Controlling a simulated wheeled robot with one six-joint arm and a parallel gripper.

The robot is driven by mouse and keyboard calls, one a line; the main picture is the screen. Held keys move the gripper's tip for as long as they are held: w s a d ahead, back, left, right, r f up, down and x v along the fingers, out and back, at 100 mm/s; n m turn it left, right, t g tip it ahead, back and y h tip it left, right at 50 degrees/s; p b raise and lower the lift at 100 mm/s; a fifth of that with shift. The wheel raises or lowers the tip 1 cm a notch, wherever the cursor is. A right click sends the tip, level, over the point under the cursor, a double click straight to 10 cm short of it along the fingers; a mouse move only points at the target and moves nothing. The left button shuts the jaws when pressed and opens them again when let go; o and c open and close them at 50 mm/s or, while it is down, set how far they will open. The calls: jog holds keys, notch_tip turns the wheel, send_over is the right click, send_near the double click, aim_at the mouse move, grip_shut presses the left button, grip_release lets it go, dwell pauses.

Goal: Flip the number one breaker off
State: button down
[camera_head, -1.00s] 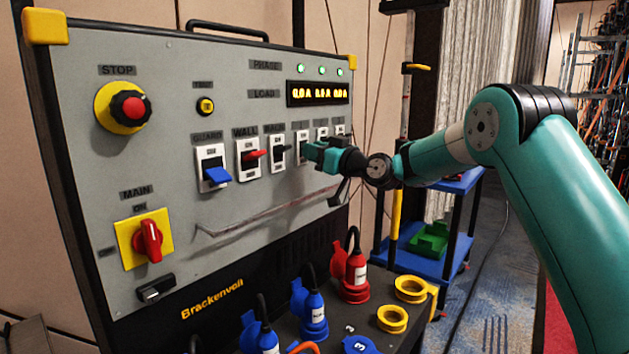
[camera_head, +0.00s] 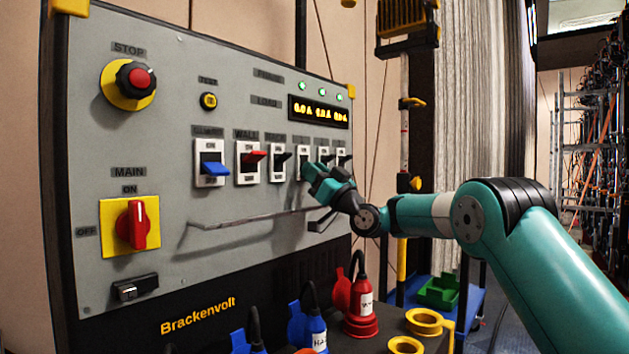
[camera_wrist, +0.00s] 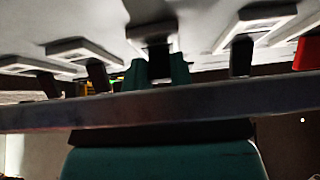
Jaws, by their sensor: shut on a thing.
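The control panel (camera_head: 175,215) carries a row of breaker switches. The fourth from the left, just right of the black-levered third switch (camera_head: 280,161), is the number one breaker (camera_head: 303,150); its small label is not readable. My gripper (camera_head: 314,172) is at its lower half, and the teal fingers hide its lever in the head view. In the wrist view, my gripper (camera_wrist: 160,72) is shut on a black lever (camera_wrist: 155,47) at the middle switch, one finger on each side. Two more black-levered switches (camera_head: 324,155) (camera_head: 343,158) stand close to its right.
A long rail (camera_head: 255,217) runs in front of the panel below the switches and crosses the wrist view (camera_wrist: 70,113). A blue-levered switch (camera_head: 213,170), a red-levered switch (camera_head: 254,157) and the red MAIN knob (camera_head: 137,225) are to the left. Plugs (camera_head: 361,310) stand below.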

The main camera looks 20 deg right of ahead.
dwell(0.3)
jog(key=c, duration=1)
grip_release()
jog(key=shift+o, duration=0.2)
jog(key=b+v, duration=1)
jog(key=v, duration=0.7)
jog(key=shift+f, duration=0.2)
jog(key=shift+s, duration=0.1)
